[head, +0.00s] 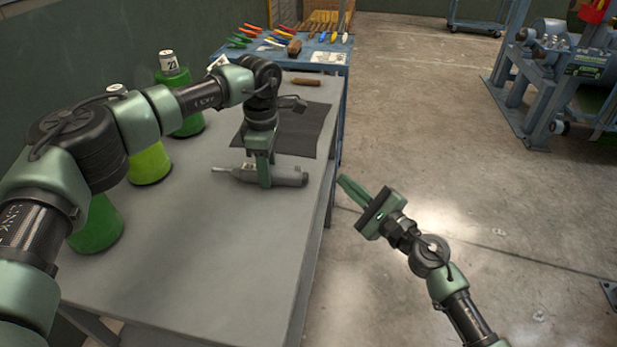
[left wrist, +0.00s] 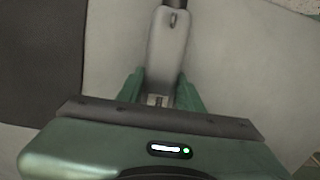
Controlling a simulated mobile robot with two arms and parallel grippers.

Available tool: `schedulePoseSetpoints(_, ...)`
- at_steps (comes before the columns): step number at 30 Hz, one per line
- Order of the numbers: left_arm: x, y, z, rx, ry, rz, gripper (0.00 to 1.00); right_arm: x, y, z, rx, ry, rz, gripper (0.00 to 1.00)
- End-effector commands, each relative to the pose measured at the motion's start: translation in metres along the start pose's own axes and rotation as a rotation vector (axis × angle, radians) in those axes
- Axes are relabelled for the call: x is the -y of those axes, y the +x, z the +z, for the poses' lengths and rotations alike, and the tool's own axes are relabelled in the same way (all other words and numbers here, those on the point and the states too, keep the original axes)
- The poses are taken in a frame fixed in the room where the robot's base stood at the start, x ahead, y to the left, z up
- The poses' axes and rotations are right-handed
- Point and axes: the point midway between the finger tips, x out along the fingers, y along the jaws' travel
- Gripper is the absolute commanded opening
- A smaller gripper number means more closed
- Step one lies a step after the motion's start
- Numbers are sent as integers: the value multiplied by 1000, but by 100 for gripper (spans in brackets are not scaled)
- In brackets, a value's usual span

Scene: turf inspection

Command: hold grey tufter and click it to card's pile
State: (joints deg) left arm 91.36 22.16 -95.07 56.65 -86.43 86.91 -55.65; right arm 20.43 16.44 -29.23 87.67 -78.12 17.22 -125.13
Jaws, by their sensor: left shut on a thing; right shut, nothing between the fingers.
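The grey tufter (head: 290,177) lies level across the picture near the far right part of the grey table, its thin tip pointing left. My left gripper (head: 265,182) is shut around its middle from above. In the left wrist view the tufter (left wrist: 168,45) sits between the fingers of the left gripper (left wrist: 160,92). Whether it touches the table is hard to tell. My right gripper (head: 350,188) is shut and empty, beyond the table's right edge above the floor. I cannot make out a card with pile in either view.
Green cones of yarn (head: 150,165) stand along the table's left side. A blue cart (head: 335,62) with tools stands behind. The table's front (head: 205,270) is clear.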

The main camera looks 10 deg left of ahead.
Motion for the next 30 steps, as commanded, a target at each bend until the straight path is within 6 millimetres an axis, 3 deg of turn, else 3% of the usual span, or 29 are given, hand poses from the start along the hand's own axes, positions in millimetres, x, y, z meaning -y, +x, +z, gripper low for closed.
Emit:
schedulePoseSetpoints(1, 0, -1, 0, 1, 0, 1, 0, 0, 0, 0, 0, 0, 0, 0)
schedulePoseSetpoints(2, 0, -1, 0, 1, 0, 1, 44, 0, 0, 0, 0, 0, 0, 0)
schedulePoseSetpoints(4, 0, -1, 0, 1, 0, 1, 62, 0, 0, 0, 0, 0, 0, 0)
schedulePoseSetpoints(17, -1, -9, 0, 0, 0, 2, 62, 0, 0, 0, 0, 0, 0, 0)
schedulePoseSetpoints(30, -1, -94, 0, 1, -1, 3, 62, 0, 0, 0, 0, 0, 0, 0)
